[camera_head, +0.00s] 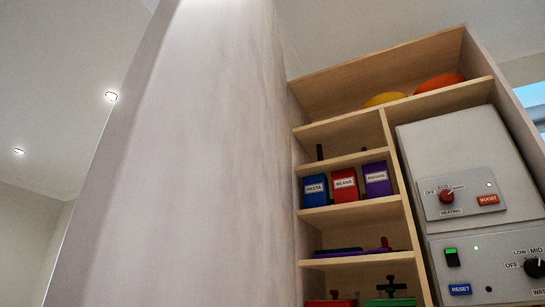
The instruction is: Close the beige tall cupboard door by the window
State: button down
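The tall beige cupboard door (205,170) stands open and fills the left and middle of the head view, very close to me. Its far edge meets the left side of the tall cupboard (355,131), whose wooden shelves are exposed. I cannot see a handle on the door, and its lower part is cut off by the frame. My gripper is not in view.
The shelves hold blue (315,191), red (344,185) and purple (377,180) boxes. Grey control panels (460,200) fill the cupboard's right side. A window (532,95) shows at the right edge. Left of the door, wall and ceiling show.

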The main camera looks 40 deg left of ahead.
aim_at(185, 198)
jog(key=k+j+z, duration=0.35)
jog(key=k+j, duration=0.2)
jog(key=j, duration=0.3)
jog(key=k+j+z, duration=0.35)
jog(key=k+j, duration=0.3)
jog(key=k+j+z, duration=0.35)
jog(key=k+j, duration=0.15)
jog(key=k, duration=0.25)
jog(key=k+j+u, duration=0.4)
jog(key=j+u, duration=0.2)
jog(key=k+j+z, duration=0.25)
jog(key=j, duration=0.15)
